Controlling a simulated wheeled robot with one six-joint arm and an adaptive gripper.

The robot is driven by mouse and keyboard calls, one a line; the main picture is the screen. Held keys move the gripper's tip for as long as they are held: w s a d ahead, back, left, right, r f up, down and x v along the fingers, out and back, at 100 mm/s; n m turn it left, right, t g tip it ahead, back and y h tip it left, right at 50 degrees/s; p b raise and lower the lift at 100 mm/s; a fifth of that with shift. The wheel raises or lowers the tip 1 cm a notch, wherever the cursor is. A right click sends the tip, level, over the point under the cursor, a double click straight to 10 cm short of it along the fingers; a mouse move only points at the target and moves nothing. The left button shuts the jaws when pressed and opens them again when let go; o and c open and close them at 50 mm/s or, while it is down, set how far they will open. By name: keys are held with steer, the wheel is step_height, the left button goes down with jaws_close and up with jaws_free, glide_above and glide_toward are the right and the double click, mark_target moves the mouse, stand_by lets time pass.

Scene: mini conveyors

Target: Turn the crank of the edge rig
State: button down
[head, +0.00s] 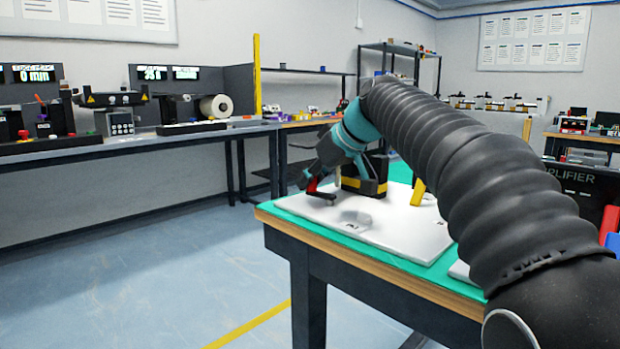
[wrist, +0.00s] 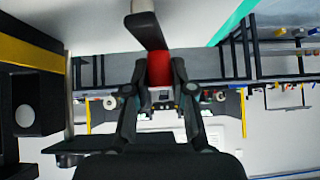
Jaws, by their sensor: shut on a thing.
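The edge rig (head: 350,184) is a black box with a yellow band on the white board at the table's near-left end. It also fills the left side of the wrist view (wrist: 30,52). Its crank has a dark arm (wrist: 147,28) with a red handle (wrist: 160,69). In the head view the red handle (head: 314,186) shows at the rig's left, near the table edge. My gripper (wrist: 160,75) is shut on the red handle, one finger on each side. In the head view my gripper (head: 309,181) partly hides the handle, and my wrist covers part of the rig.
The white board (head: 385,228) lies on a green-topped table (head: 284,207) with a wooden edge. A yellow piece (head: 418,192) stands right of the rig, partly behind my arm. Floor left of the table is clear. A long bench (head: 150,140) with devices runs along the wall.

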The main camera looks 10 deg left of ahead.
steer(key=m, duration=0.1)
steer(key=m+t+h+p, duration=0.1)
steer(key=w+m+t+h, duration=0.1)
steer(key=shift+d+r+m, duration=0.15)
steer(key=shift+d+m, duration=0.15)
steer(key=shift+d, duration=0.05)
steer(key=m+h+p, duration=0.1)
steer(key=m+t+p, duration=0.1)
steer(key=shift+w+d+m+h, duration=0.3)
steer(key=shift+d+h, duration=0.1)
steer(key=m+h, duration=0.1)
steer(key=d+m, duration=0.1)
steer(key=shift+w+m+t+h+p, duration=0.25)
steer(key=shift+m+t+h+p, duration=0.05)
steer(key=shift+h+p, duration=0.1)
steer(key=shift+w+d+m+h, duration=0.1)
steer(key=shift+d+m+h, duration=0.25)
steer(key=shift+m+h, duration=0.4)
steer(key=shift+d+m+h, duration=0.3)
steer(key=shift+m+h, duration=0.25)
steer(key=shift+m, duration=0.3)
steer(key=shift+f, duration=0.2)
steer(key=c, duration=1)
jaws_free()
steer(key=shift+o, duration=0.2)
